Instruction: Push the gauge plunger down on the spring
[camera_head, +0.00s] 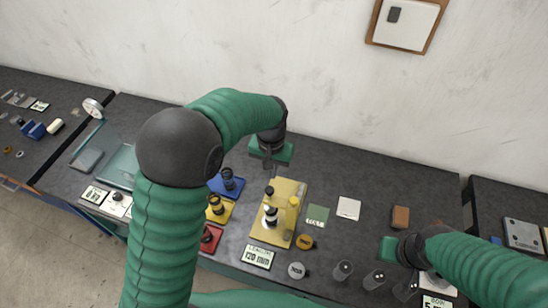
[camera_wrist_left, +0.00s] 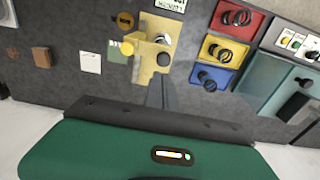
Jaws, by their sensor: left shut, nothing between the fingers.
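The yellow gauge stand (camera_head: 261,232) is on the bench at the centre, with a black-topped plunger (camera_head: 269,190), a white part (camera_head: 271,213) and a yellow cylinder (camera_head: 292,203). The stand also shows in the left wrist view (camera_wrist_left: 146,70). I cannot tell whether the plunger touches a spring. Dark coil springs sit on blue (camera_head: 227,182), yellow (camera_head: 215,205) and red (camera_head: 210,235) plates left of the gauge. My left gripper (camera_head: 267,164) is shut and empty, just behind the gauge and apart from it. My right gripper (camera_head: 406,286) is low at the right; its fingers are unclear.
A "120 mm" label card (camera_head: 257,256) lies in front of the gauge. A green card (camera_head: 317,215), a white card (camera_head: 348,208) and a brown block (camera_head: 400,217) lie to the right. Grey cylinders (camera_head: 343,270) stand near the front edge. The back right of the bench is clear.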

